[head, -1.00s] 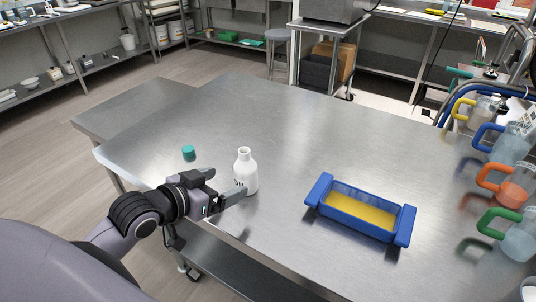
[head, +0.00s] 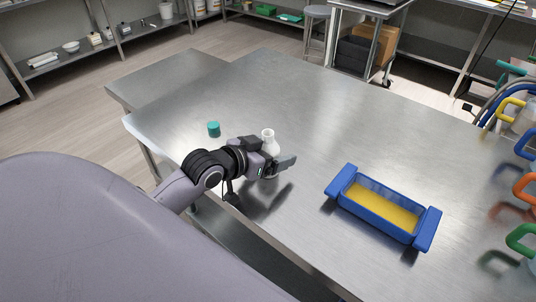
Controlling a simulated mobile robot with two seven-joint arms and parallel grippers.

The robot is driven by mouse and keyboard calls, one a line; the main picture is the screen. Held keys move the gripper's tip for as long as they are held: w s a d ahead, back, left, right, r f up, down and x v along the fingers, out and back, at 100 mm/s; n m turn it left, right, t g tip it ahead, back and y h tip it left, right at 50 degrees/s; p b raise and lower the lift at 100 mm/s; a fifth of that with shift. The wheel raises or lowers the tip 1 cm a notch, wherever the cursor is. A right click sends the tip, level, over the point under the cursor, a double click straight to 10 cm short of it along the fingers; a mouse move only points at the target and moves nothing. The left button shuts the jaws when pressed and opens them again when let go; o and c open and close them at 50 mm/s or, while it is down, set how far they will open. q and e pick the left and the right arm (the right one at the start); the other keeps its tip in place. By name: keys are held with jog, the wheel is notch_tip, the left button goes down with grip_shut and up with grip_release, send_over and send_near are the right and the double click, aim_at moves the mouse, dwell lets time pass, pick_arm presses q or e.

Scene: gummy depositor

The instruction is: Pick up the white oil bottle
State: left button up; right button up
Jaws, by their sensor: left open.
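The white oil bottle (head: 268,138) stands upright on the steel table, uncapped at the top. My left gripper (head: 284,160) is open at the bottle, with a finger across the front of its lower body. The gripper hides most of the lower bottle, and I cannot tell whether the fingers touch it. A teal cap (head: 214,129) lies on the table to the left of the bottle. My right gripper is not in view.
A blue tray (head: 335,183) with yellow contents sits on the table to the right. Jugs with coloured handles, such as an orange one (head: 526,190), line the right edge. The table (head: 330,110) behind the bottle is clear.

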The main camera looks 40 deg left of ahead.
pick_arm(q)
jog(key=shift+w+f, duration=0.1)
jog(key=shift+w, duration=0.15)
jog(key=shift+c, duration=0.3)
jog(key=c, duration=1.1)
notch_tip(320, 180, up, 20)
jog(key=shift+r, duration=0.1)
